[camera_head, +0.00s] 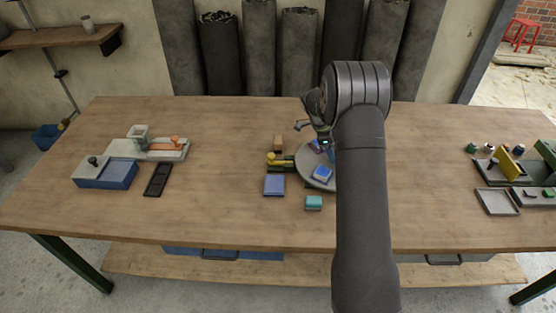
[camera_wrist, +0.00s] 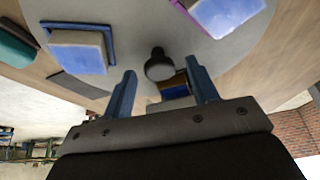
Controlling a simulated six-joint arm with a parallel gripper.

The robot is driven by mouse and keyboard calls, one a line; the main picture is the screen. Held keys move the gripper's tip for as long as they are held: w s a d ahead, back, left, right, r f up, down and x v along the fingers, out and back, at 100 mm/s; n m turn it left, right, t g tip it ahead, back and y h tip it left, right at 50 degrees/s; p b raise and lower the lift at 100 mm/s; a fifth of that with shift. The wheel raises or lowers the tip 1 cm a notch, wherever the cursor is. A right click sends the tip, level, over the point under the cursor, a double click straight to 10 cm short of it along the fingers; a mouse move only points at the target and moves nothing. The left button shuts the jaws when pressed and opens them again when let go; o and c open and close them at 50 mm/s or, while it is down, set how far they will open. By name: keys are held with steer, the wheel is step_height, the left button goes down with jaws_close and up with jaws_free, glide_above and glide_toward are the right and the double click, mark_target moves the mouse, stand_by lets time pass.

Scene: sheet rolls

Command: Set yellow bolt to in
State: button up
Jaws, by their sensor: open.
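A small yellow piece (camera_head: 272,157), which looks like the yellow bolt, sits on a dark green base (camera_head: 285,164) left of the round grey turntable (camera_head: 312,182) in the head view. Whether it is in or out is too small to tell. My gripper (camera_wrist: 163,80) is open and empty, with its two blue fingers apart. It is by the turntable; in the head view my arm hides most of it. In the wrist view a dark round knob (camera_wrist: 158,66) and a brownish-yellow piece (camera_wrist: 173,82) show in and just beyond the gap between the fingers.
Blue-topped blocks (camera_head: 322,174) lie on the turntable. A blue tile (camera_head: 274,186), a teal block (camera_head: 313,202) and a brown block (camera_head: 278,142) stand nearby. A blue box (camera_head: 105,174) is at the left; a fixture with a yellow plate (camera_head: 506,163) is at the right.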

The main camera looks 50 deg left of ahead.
mark_target(271, 155)
steer(key=shift+c, duration=0.6)
steer(key=shift+s+a+r, duration=0.1)
steer(key=shift+s, duration=0.05)
steer(key=s+a+r+m+g+y, duration=0.1)
steer(key=s+a+r+m+y, duration=0.3)
steer(key=s+r, duration=0.3)
steer(key=s+a+r+m+g+y, duration=0.2)
steer(key=s+a+r+m+y, duration=0.15)
steer(key=s+r, duration=0.4)
steer(key=shift+m+y, duration=0.25)
steer(key=x, duration=1.7)
steer(key=shift+f, duration=0.4)
